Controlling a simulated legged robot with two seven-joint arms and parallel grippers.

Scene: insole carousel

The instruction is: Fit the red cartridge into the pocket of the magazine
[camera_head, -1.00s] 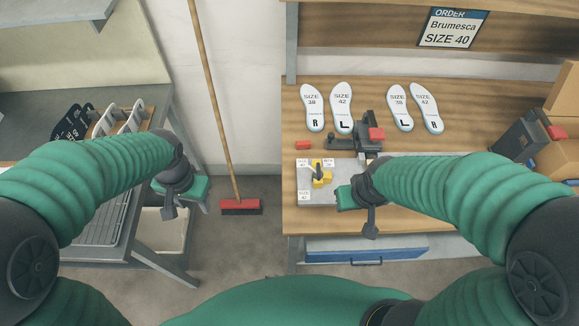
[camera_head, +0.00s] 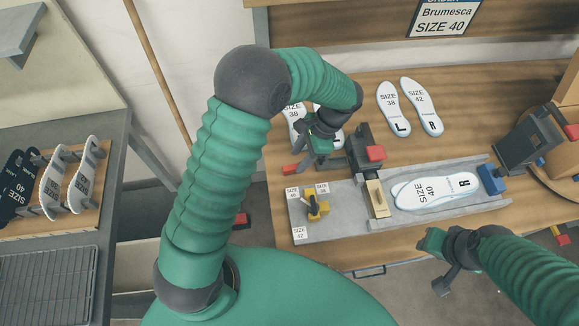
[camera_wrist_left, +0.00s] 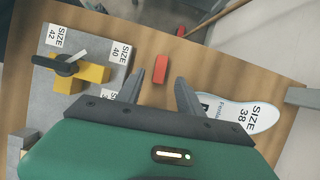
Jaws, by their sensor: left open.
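The red cartridge (camera_head: 289,171) is a small red block lying on the wooden bench. In the left wrist view the cartridge (camera_wrist_left: 160,68) lies between and just beyond the fingertips, with no visible contact. My left gripper (camera_wrist_left: 161,76) is open and empty; in the head view the left gripper (camera_head: 304,163) is low over the bench beside the cartridge. A dark fixture (camera_head: 357,145) with a red block (camera_head: 375,153) on it stands right of this gripper; I cannot tell whether it is the magazine, and no pocket shows clearly. My right gripper (camera_head: 432,241) is at the bench's front edge, its fingers unclear.
A grey plate (camera_head: 340,190) holds a yellow piece (camera_head: 315,207) and size labels. White insoles (camera_head: 436,190) lie on a grey track to the right, others behind. A dark housing (camera_head: 525,141) stands at far right.

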